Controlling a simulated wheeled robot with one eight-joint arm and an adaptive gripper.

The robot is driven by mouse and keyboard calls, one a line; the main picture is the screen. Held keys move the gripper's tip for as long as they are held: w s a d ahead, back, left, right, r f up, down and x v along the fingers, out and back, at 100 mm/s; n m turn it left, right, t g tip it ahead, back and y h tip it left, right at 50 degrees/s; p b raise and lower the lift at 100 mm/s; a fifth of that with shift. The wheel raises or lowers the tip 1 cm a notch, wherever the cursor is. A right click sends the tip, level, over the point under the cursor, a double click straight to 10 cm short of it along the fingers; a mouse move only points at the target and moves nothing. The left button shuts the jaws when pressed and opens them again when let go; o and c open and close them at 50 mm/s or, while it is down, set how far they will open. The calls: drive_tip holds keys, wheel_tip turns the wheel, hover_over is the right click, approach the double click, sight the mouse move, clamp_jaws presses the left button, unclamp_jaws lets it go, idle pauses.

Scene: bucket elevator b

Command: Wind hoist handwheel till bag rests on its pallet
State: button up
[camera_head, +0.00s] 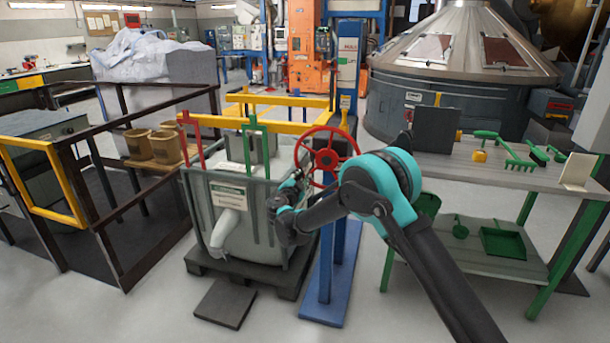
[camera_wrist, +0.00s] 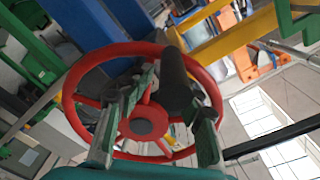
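The red handwheel (camera_head: 328,158) is mounted on a blue post (camera_head: 325,245) right of the bag. The pale grey bag (camera_head: 255,228) has a white spout and label and hangs within a frame over a dark pallet (camera_head: 287,283). Its underside is low, close to the pallet; I cannot tell whether they touch. My gripper (camera_head: 284,192) is left of the post, partly hidden by my arm. In the wrist view, my gripper's (camera_wrist: 172,92) fingers are apart on either side of the wheel's black handle (camera_wrist: 174,82). The red handwheel (camera_wrist: 144,127) lies behind them; contact is unclear.
A bench (camera_head: 470,170) with green tools stands close on the right, with a lower shelf. Dark railings (camera_head: 105,225) with a yellow gate (camera_head: 42,185) stand left. A small dark plate (camera_head: 224,304) lies on the floor before the pallet. The front left floor is clear.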

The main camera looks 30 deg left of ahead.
sight(298, 178)
drive_tip(key=s, duration=0.1)
drive_tip(key=s+a, duration=0.1)
drive_tip(key=s, duration=0.1)
drive_tip(key=shift+f+y, duration=0.15)
drive_tip(key=shift+y, duration=0.15)
drive_tip(key=d+v, duration=0.1)
drive_tip(key=v, duration=1.5)
idle(0.9)
drive_tip(key=shift+d, duration=0.1)
drive_tip(key=v, duration=1.2)
idle(0.4)
